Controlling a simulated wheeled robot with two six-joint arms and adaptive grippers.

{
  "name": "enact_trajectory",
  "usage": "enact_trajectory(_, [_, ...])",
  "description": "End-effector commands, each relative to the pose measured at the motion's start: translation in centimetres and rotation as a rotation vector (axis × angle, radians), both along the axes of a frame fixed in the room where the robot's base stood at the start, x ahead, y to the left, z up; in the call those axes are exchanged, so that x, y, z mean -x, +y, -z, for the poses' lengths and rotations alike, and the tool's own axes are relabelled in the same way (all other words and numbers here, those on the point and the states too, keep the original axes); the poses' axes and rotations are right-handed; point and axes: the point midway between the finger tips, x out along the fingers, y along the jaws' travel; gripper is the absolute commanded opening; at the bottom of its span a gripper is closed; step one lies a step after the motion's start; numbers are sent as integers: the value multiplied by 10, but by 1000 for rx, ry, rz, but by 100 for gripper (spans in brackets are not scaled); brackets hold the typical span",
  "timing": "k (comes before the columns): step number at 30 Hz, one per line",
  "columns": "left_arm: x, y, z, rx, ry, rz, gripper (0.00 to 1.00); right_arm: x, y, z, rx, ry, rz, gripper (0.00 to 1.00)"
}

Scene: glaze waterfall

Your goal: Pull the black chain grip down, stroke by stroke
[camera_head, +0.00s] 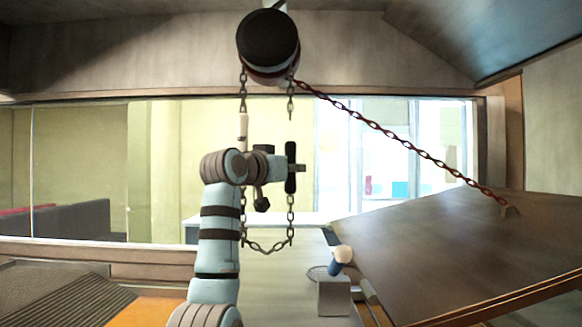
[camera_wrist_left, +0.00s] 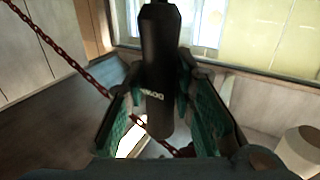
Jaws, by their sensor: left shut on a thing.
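The black chain grip (camera_head: 291,180) is an upright dark bar on the right strand of the hanging grey chain loop (camera_head: 266,248). My left gripper (camera_head: 298,168) is shut on it at mid-height. In the left wrist view the black grip (camera_wrist_left: 160,60), with pale lettering, stands between the green-padded fingers of my left gripper (camera_wrist_left: 160,108). A pale grip (camera_head: 243,126) is on the left strand, higher than the black one. Both strands hang from the dark round hoist (camera_head: 268,45) overhead. My right gripper is not in view.
A taut red chain (camera_head: 400,140) slants from the hoist to a bracket on a large, tilted brown panel (camera_head: 455,245) at right; it also crosses the left wrist view (camera_wrist_left: 75,68). A grey block (camera_head: 334,297) stands beside the panel. Windows lie behind.

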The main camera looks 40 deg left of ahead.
Motion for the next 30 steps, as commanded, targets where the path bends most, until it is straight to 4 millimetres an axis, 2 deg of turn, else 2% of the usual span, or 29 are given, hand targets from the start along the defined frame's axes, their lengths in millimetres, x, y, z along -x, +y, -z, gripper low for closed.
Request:
enact_trajectory(1, [-1, 0, 12, 1, 7, 1, 0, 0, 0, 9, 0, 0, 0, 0])
enact_trajectory(30, [-1, 0, 106, 2, 8, 1, 0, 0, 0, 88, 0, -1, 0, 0])
